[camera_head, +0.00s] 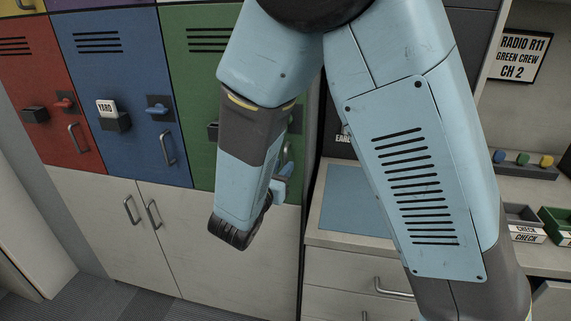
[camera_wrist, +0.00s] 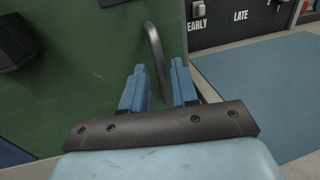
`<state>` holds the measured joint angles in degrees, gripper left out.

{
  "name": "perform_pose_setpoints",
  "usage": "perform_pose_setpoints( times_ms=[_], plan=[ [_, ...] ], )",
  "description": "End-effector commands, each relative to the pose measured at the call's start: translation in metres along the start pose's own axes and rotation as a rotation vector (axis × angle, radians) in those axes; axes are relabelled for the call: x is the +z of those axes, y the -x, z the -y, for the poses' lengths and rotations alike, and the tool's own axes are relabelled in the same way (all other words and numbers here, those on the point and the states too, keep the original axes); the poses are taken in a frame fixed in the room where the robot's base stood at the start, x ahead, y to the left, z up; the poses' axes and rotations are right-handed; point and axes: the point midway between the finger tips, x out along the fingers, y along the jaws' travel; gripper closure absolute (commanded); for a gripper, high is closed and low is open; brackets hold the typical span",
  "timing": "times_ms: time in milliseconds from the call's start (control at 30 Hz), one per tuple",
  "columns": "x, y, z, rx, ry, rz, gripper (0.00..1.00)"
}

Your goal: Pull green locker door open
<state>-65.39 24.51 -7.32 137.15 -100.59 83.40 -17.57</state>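The green locker door (camera_head: 188,85) is in the head view, right of the blue door, and looks shut; my arm hides much of its right side. It also fills the left of the wrist view (camera_wrist: 90,60). Its grey bar handle (camera_wrist: 153,42) runs down between the two blue fingers of my gripper (camera_wrist: 158,70). The fingers are open, one on each side of the bar, with gaps showing. In the head view my gripper (camera_head: 281,185) is at the door's lower right, partly hidden behind my wrist.
A blue door (camera_head: 118,85) and a red door (camera_head: 45,100) are to the left, with white cupboards (camera_head: 135,235) below. A counter with a blue mat (camera_wrist: 262,85) is close on the right. A dark board labelled EARLY and LATE (camera_wrist: 218,32) stands behind it.

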Motion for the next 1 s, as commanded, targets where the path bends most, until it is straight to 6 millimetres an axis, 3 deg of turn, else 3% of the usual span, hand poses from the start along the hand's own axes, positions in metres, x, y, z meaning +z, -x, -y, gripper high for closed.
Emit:
perform_pose_setpoints(
  times_ms=[200, 600, 900, 1000],
  plan=[
    [0.000, -0.022, 0.000, -0.001, 0.001, 0.000, 0.71],
    [0.000, -0.028, 0.001, -0.001, 0.000, -0.001, 0.71],
    [0.000, -0.028, 0.001, -0.001, 0.000, -0.001, 1.00],
    [0.000, -0.028, 0.001, -0.001, 0.000, -0.001, 1.00]
  ],
)
